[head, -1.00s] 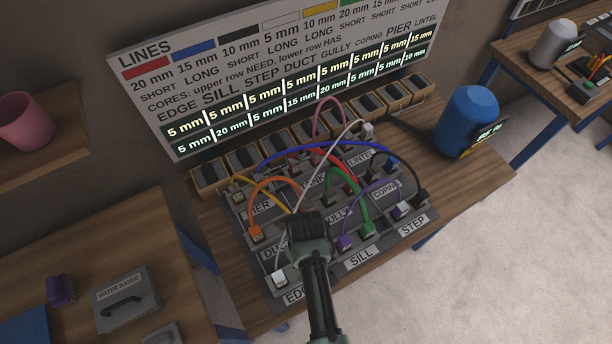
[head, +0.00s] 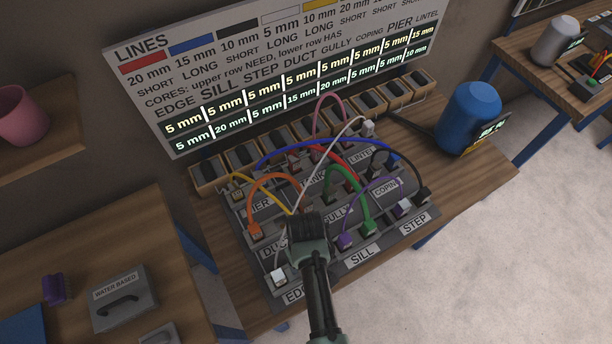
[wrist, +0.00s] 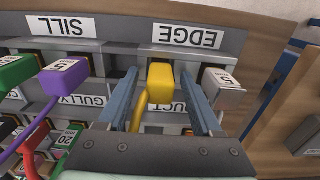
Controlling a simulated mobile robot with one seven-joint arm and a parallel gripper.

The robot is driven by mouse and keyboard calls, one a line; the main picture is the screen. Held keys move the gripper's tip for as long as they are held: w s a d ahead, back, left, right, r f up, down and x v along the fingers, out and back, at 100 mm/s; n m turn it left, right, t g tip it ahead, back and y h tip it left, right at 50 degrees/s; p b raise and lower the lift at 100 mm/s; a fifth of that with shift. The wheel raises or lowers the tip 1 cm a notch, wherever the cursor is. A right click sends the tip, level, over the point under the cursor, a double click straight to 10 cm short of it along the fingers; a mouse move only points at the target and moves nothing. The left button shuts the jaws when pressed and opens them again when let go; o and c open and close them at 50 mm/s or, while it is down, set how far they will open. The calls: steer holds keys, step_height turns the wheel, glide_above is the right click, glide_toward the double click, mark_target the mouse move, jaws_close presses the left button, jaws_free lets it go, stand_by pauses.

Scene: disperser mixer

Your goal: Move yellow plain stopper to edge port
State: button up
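The yellow plain stopper (wrist: 160,82) is between my gripper's two blue fingers in the wrist view, below the upside-down EDGE label (wrist: 185,36). My gripper (wrist: 160,90) is open around it, with a narrow gap on each side. The stopper seems to stand at the edge block; whether it is fully seated in the port is hidden. Its yellow line (wrist: 139,112) drops away between the fingers. In the head view my gripper (head: 305,222) hides the stopper, and the yellow line (head: 270,199) runs from there toward the PIER block.
A white stopper marked 5 (wrist: 222,82) stands close to the right finger. A purple stopper (wrist: 64,76) and green stopper (wrist: 14,72) are at left by SILL. Orange (head: 275,178), white and green lines arch near my gripper. A blue container (head: 468,118) stands at right.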

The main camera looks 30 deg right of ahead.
steer(key=shift+r, duration=0.1)
step_height(320, 180, up, 13)
steer(key=b, duration=0.1)
stand_by(0.6)
stand_by(0.8)
